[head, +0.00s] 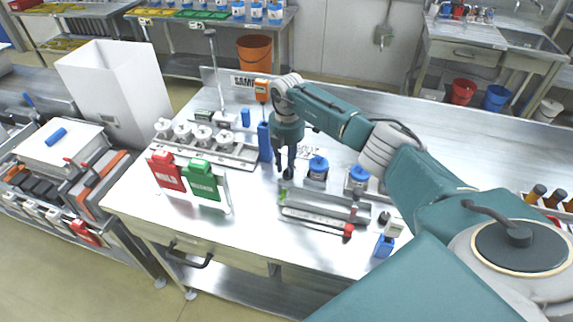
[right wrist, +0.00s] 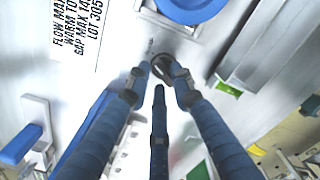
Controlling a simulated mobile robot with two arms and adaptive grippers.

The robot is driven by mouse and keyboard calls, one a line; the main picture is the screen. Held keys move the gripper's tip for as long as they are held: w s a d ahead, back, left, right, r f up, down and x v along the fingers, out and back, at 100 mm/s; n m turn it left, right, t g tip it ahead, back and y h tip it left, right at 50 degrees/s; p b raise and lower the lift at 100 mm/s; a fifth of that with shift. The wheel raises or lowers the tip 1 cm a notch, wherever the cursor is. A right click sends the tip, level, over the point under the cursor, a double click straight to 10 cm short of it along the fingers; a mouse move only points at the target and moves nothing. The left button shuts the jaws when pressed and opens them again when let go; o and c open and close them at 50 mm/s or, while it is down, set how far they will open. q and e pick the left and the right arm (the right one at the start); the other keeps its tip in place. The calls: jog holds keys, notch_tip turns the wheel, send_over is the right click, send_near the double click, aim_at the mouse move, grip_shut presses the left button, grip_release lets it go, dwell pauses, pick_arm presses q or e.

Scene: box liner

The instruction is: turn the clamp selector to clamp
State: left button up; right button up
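My right gripper (head: 286,168) points down at the bench, just left of a blue-capped canister. A small dark round knob (right wrist: 165,68) shows between its fingertips (right wrist: 157,72) in the right wrist view. This may be the clamp selector, but no label on it is readable. The fingers look apart around the knob; I cannot tell whether they touch it. In the head view the knob is mostly hidden by the fingers. A metal clamp-like fixture (head: 318,207) with a red-ended lever (head: 348,230) lies in front of the gripper. My left gripper is not in view.
Blue-capped canisters (head: 317,168) stand close right of the gripper. A blue upright block (head: 264,142) is close left. Red (head: 167,171) and green (head: 202,180) tag holders stand at the front left. The bench (head: 245,235) is clear at its front edge.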

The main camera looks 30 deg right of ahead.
jog(key=shift+o, duration=0.9)
jog(key=shift+d, duration=0.1)
jog(key=shift+s, duration=0.1)
notch_tip(320, 180, up, 12)
